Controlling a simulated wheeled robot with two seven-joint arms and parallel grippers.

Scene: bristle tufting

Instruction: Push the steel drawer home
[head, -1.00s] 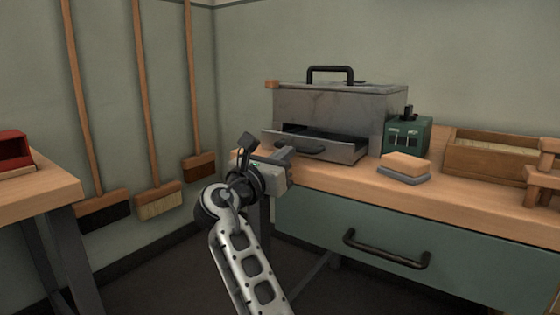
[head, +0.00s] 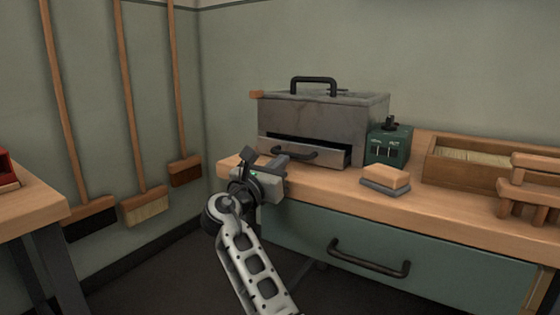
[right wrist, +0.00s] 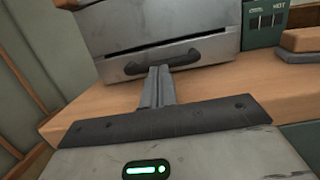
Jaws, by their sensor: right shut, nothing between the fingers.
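The steel drawer (head: 323,155) sits low in a grey steel box (head: 325,112) on the workbench. Its front has a dark curved handle (head: 296,154), and a dark slot shows above its top edge. The drawer stands a little out from the box. In the right wrist view the drawer front (right wrist: 215,58) faces me with only a thin dark line above it. My right gripper (head: 282,161) is shut and empty. Its fingertips (right wrist: 159,70) are at the drawer front, just below the handle; whether they touch it I cannot tell. My left gripper is out of view.
A green control box (head: 388,145) stands right of the steel box. Several brooms lean on the left wall. A green bench drawer (head: 460,266) is below.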

